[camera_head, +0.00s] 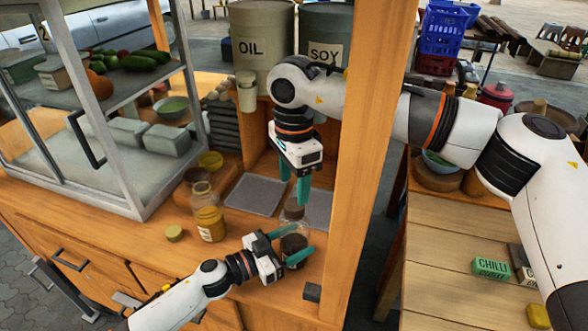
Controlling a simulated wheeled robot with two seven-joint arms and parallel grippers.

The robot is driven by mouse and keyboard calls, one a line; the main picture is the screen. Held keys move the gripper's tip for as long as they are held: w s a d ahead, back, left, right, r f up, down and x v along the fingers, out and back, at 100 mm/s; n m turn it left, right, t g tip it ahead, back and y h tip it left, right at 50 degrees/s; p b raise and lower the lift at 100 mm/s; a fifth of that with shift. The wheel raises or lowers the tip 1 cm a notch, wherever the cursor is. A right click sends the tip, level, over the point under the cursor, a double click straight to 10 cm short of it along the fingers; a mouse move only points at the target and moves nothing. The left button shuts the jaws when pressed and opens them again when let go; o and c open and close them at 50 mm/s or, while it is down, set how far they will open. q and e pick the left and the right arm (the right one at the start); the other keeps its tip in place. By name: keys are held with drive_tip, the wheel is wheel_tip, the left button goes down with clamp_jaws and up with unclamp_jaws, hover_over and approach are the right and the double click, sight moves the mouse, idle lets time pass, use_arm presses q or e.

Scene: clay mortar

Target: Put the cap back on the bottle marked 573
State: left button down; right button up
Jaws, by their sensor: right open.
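A clear glass bottle with dark contents (293,243) stands upright near the counter's front right. No number can be read on it. My left gripper (291,245) has its teal fingers on either side of this bottle and appears closed on it. A bottle with yellow contents (208,217) and an unreadable label stands to the left. A round tan cap (174,233) lies on the counter beside it.
Two grey trays lie behind the bottles, one of them clearly visible (255,195). A glass display case (100,130) stands at left. A wooden post (368,130) rises right of my grippers. OIL (262,40) and SOY (325,35) containers stand behind.

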sight(294, 204)
drive_tip(key=shift+f, duration=2.8)
drive_tip(key=shift+c, duration=0.2)
drive_tip(key=c, duration=1)
drive_tip(key=m, duration=0.8)
drive_tip(key=o, duration=1.2)
wheel_tip(294, 204, up, 12)
